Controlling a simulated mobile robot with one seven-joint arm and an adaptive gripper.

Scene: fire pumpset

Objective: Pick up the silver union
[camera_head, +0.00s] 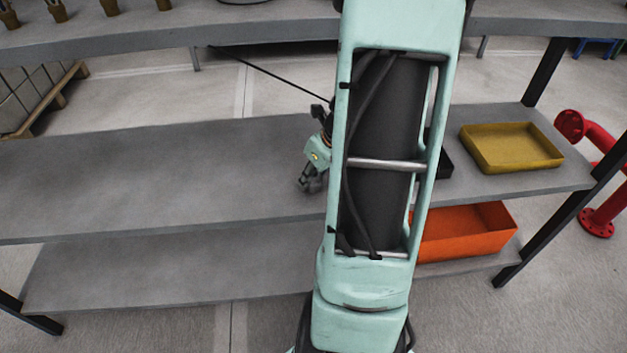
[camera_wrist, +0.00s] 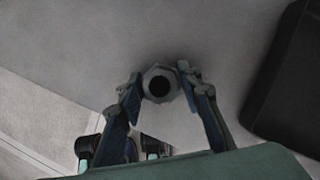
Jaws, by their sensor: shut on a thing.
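The silver union (camera_wrist: 159,83) shows in the wrist view as a grey hexagonal ring with a dark hole. It sits between the two fingertips of my gripper (camera_wrist: 161,92), which are shut on it from both sides. In the head view my gripper (camera_head: 312,180) is over the grey middle shelf, just left of my arm. The union cannot be made out there. I cannot tell whether the union touches the shelf or is lifted off it.
A yellow tray (camera_head: 512,164) stands at the shelf's right end, with a black tray (camera_head: 445,163) partly hidden behind my arm. An orange bin (camera_head: 466,246) is on the lower shelf. Red pipework (camera_head: 596,222) stands at far right. The middle shelf (camera_head: 150,175) is clear on the left.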

